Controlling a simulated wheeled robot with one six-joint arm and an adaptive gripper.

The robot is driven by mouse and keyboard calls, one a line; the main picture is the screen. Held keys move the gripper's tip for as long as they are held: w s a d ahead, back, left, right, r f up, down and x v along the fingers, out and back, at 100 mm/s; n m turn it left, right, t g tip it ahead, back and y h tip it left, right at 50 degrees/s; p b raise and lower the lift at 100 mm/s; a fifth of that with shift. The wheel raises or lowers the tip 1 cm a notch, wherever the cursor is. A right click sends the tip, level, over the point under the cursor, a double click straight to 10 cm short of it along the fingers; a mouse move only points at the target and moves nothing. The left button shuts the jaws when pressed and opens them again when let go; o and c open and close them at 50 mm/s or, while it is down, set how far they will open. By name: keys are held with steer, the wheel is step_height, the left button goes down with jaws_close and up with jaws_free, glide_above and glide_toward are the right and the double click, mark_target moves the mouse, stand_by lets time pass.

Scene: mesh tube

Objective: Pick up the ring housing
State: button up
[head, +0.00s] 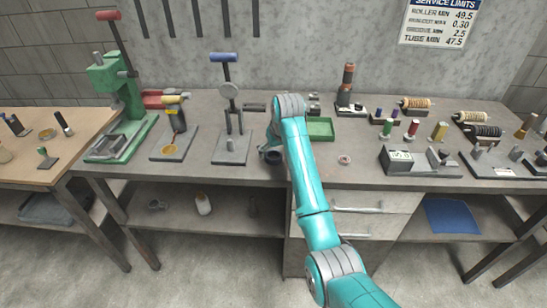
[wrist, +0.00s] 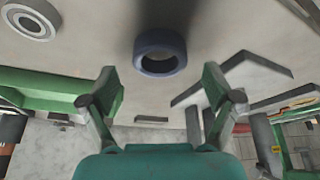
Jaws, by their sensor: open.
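A dark blue ring, which looks like the ring housing (wrist: 159,40), lies on the grey bench top in the wrist view. It is centred between my fingers and just beyond their tips, apart from both. My gripper (wrist: 159,72) is open and empty, with one finger to each side of the ring's line. In the head view my gripper (head: 268,150) is low over the bench near its front edge; it is small and dark there, and I cannot clearly tell the ring from it.
A small round bearing-like part (head: 345,160) lies on the bench to the right; it also shows in the wrist view (wrist: 30,18). A green tray (head: 320,130) is close behind my arm. A blue-handled press (head: 232,150) stands to the left.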

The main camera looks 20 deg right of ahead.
steer(key=shift+x, duration=1.1)
steer(key=c, duration=1.5)
steer(key=shift+r, duration=0.1)
